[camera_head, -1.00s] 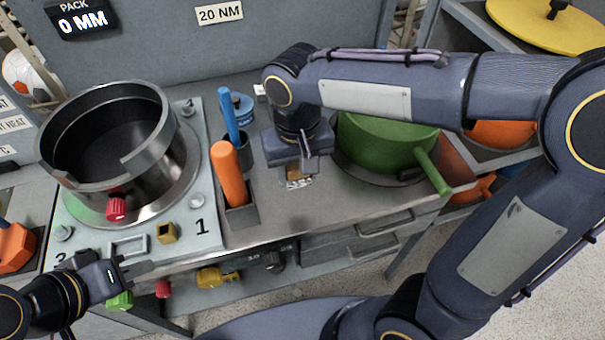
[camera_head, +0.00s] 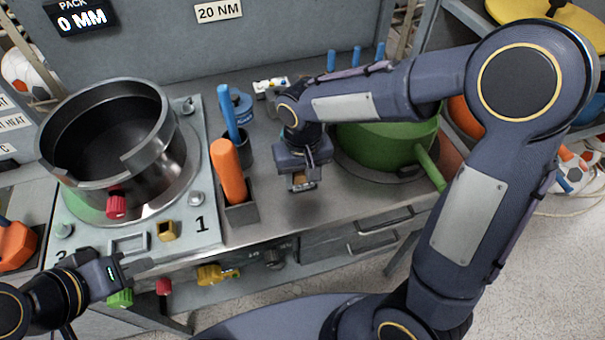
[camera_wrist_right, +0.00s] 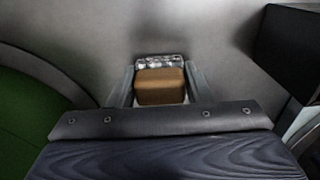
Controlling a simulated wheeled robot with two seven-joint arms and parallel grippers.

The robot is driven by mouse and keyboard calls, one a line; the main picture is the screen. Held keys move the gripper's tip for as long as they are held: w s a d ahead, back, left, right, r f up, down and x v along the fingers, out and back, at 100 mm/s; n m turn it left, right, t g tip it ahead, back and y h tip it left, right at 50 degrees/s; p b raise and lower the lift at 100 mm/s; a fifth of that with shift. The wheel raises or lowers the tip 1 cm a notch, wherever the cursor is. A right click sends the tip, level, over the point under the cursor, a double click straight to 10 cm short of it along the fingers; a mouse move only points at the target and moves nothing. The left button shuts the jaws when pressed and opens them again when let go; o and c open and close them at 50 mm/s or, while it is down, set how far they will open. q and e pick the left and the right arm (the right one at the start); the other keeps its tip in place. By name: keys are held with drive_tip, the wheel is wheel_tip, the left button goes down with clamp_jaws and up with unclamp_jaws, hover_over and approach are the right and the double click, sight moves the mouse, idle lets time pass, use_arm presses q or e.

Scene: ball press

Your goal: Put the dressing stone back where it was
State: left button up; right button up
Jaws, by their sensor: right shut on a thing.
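The dressing stone appears to be the small brown block (camera_wrist_right: 158,86) between the fingers of my right gripper (camera_wrist_right: 160,82). A pale, shiny strip shows at its far end. In the head view my right gripper (camera_head: 302,182) is shut on the block (camera_head: 299,180) above the grey bench, between the tool holders and the green pot. The bench surface shows around it, and I cannot tell its exact height. My left gripper (camera_head: 135,265) is at the lower left, by the front edge of the press plate. Its finger gap is unclear.
The steel press pot (camera_head: 115,140) stands on a pale plate at left. An orange-handled tool (camera_head: 228,170) and a blue-handled tool (camera_head: 229,110) stand in holders left of my right gripper. The green pot (camera_head: 375,145) is close on its right. A small white tray (camera_head: 270,87) lies behind.

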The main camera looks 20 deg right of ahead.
sight(303, 172)
drive_tip(key=shift+f, duration=0.2)
drive_tip(key=o, duration=1)
drive_tip(key=shift+o, duration=0.2)
wheel_tip(303, 172, up, 12)
drive_tip(key=r, duration=0.1)
drive_tip(key=s+d+f+m+t+y, duration=0.1)
drive_tip(key=s+d, duration=0.3)
drive_tip(key=s, duration=0.4)
drive_tip(key=s+d+f+m+t+y, duration=0.1)
drive_tip(key=s+d+t, duration=0.3)
drive_tip(key=s, duration=0.4)
drive_tip(key=shift+d+f+t+y+p, duration=0.3)
drive_tip(key=shift+d+f+y, duration=0.3)
drive_tip(key=shift+f+y, duration=0.3)
drive_tip(key=shift+s, duration=0.1)
